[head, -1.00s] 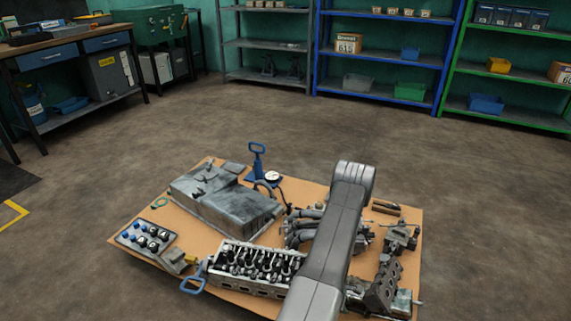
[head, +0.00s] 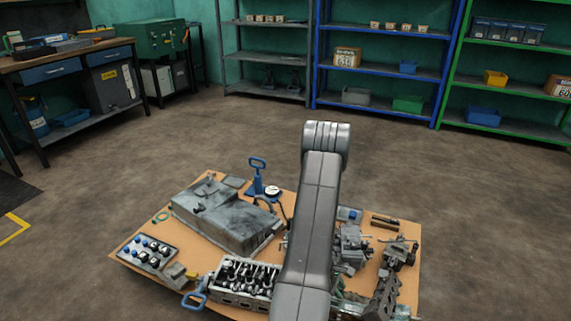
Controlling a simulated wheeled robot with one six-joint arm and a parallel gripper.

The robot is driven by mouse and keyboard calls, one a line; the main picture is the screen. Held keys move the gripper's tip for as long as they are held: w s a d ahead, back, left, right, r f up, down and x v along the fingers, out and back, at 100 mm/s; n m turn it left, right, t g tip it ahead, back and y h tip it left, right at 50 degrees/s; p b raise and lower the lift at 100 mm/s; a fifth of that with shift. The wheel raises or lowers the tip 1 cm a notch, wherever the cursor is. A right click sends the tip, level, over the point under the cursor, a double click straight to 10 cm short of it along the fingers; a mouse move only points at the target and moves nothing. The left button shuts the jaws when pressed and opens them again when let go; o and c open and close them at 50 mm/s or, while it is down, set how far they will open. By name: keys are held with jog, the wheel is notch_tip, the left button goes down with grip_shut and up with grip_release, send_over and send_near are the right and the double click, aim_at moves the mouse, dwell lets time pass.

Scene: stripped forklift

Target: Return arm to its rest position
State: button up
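My arm (head: 317,210) rises from the bottom of the head view, in front of the parts board. Its upper bend stands above the board's far edge. My gripper is not in view, so I cannot see whether it holds anything. The arm hides part of the middle of the board and some of the metal parts there.
A tan board (head: 143,262) on the floor bears a grey cover (head: 225,214), a cylinder head (head: 243,281), a blue-handled tool (head: 258,175) and several metal parts (head: 350,248). A workbench (head: 62,62) and shelves (head: 383,62) stand behind. Floor beyond the board is clear.

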jog(key=s+d+r+m+p, duration=0.1)
jog(key=s+r+m, duration=0.3)
jog(key=r, duration=0.8)
jog(key=s+r+m+p, duration=0.1)
jog(key=s+r+m, duration=0.2)
jog(key=r, duration=0.9)
jog(key=s+a+r+m+y+p, duration=0.1)
jog(key=s+a+r+m, duration=0.2)
jog(key=s+r, duration=0.3)
jog(key=shift+s+g, duration=0.4)
jog(key=shift+s, duration=0.4)
jog(key=shift+a+f, duration=0.15)
jog(key=shift+a, duration=0.05)
